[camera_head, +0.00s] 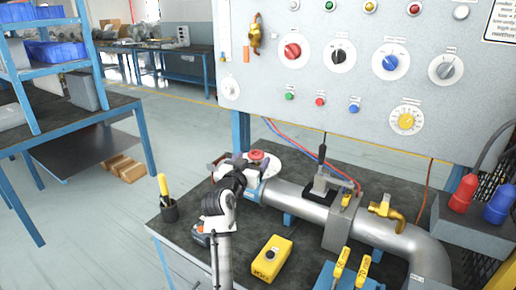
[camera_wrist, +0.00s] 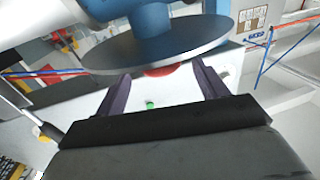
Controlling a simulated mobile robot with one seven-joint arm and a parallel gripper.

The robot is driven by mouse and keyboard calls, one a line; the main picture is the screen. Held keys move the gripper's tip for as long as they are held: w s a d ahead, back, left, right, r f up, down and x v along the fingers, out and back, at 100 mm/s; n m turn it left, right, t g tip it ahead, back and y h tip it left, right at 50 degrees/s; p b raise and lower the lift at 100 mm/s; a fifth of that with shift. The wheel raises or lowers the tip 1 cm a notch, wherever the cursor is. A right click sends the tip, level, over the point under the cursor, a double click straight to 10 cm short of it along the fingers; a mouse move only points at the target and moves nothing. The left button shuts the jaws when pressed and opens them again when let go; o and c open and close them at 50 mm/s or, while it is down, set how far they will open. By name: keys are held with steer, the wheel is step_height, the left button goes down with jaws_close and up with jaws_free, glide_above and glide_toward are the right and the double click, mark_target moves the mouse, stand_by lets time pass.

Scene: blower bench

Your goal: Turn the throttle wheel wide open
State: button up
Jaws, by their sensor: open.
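A red round piece (camera_head: 257,155), which may be the throttle wheel, sits by a pale disc (camera_head: 272,167) at the left end of the big grey pipe (camera_head: 297,203). In the wrist view a large grey disc (camera_wrist: 150,50) on a blue body hides most of a red rounded piece (camera_wrist: 163,70). My gripper (camera_head: 230,166) is at the pipe's left end, close to the red piece. In the wrist view my gripper (camera_wrist: 160,80) has its two dark fingers apart, with the red piece showing beyond and between them. Contact cannot be told.
A panel (camera_head: 330,88) with knobs and buttons stands behind the bench. A brass valve (camera_head: 386,210) sits on the pipe.

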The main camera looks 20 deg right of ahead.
mark_target(259, 150)
steer(key=p+x, duration=0.1)
steer(key=x, duration=0.5)
steer(key=c, duration=1)
